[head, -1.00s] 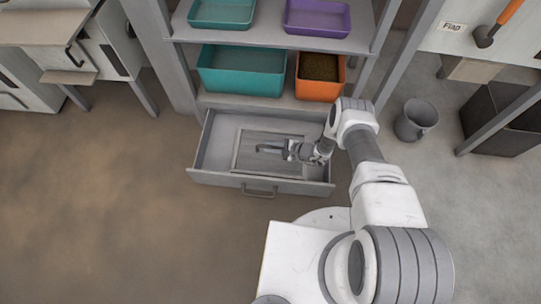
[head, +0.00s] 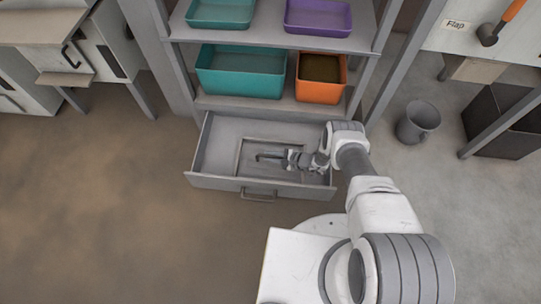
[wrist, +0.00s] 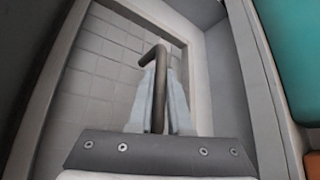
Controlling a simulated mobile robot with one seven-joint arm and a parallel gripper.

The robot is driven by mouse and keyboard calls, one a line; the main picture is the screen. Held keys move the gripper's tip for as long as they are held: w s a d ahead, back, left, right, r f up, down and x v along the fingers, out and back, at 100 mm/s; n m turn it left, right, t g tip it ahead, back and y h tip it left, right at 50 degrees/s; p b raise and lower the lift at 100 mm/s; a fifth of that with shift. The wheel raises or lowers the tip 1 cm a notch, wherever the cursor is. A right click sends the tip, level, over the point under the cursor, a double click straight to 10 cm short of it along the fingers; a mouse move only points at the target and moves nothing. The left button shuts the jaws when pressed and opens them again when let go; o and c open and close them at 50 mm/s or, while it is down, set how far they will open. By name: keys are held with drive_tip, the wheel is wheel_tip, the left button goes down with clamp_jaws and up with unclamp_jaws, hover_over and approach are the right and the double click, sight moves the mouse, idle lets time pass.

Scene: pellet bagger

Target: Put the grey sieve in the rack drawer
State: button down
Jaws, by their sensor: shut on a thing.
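The grey sieve (head: 241,160) is a flat square frame lying level within the walls of the open rack drawer (head: 225,183). In the wrist view the sieve (wrist: 100,62) shows its pale gridded mesh inside a grey rim. My gripper (head: 277,158) is above the sieve, its fingers shut on the sieve's dark bent handle (head: 262,156). The handle (wrist: 160,62) stands up between the two fingertips (wrist: 158,100) in the wrist view. My gripper and wrist hide the right part of the sieve. I cannot tell whether the sieve touches the drawer floor.
A teal bin (head: 240,84) and an orange bin (head: 318,90) stand on the shelf just above the drawer. A teal tray (head: 220,14) and a purple tray (head: 318,20) are higher up. A grey bucket (head: 418,122) stands on the floor at right. The floor at left is clear.

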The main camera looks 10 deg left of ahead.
drive_tip(key=shift+f, duration=0.25)
drive_tip(key=c, duration=0.8)
unclamp_jaws()
drive_tip(key=shift+c, duration=0.2)
drive_tip(key=shift+r, duration=0.45)
drive_tip(key=p+v, duration=0.4)
drive_tip(key=v, duration=0.8)
drive_tip(key=shift+r+p, duration=0.2)
drive_tip(key=shift+p, duration=0.15)
